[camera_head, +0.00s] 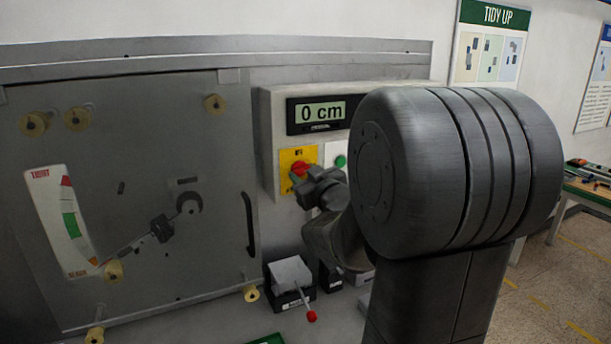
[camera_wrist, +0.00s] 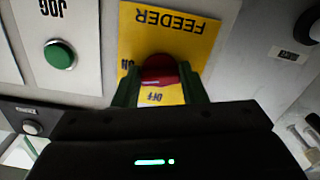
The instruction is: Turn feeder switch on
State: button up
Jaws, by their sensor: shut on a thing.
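The feeder switch is a red knob (camera_wrist: 160,70) on a yellow plate (camera_wrist: 190,38) marked FEEDER, ON and OFF; the plate appears upside down in the wrist view. My gripper (camera_wrist: 160,88) has its green fingers on both sides of the red knob and is shut on it. My gripper and arm hide part of the plate there. The knob's exact angle is hard to tell.
A green JOG button (camera_wrist: 60,54) sits beside the feeder plate. A display (camera_head: 320,113) above reads 0 cm. A grey box with a red-tipped lever (camera_head: 290,284) stands below. A large panel with a handle (camera_head: 249,224) is at the left.

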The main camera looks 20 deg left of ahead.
jog(key=shift+m+b, duration=0.45)
jog(key=shift+m, duration=1.15)
jog(key=o, duration=1)
jog(key=shift+s, duration=0.1)
jog(key=b+v, duration=0.1)
jog(key=v, duration=1.2)
jog(key=shift+s+d, duration=0.25)
jog(key=shift+a, duration=0.1)
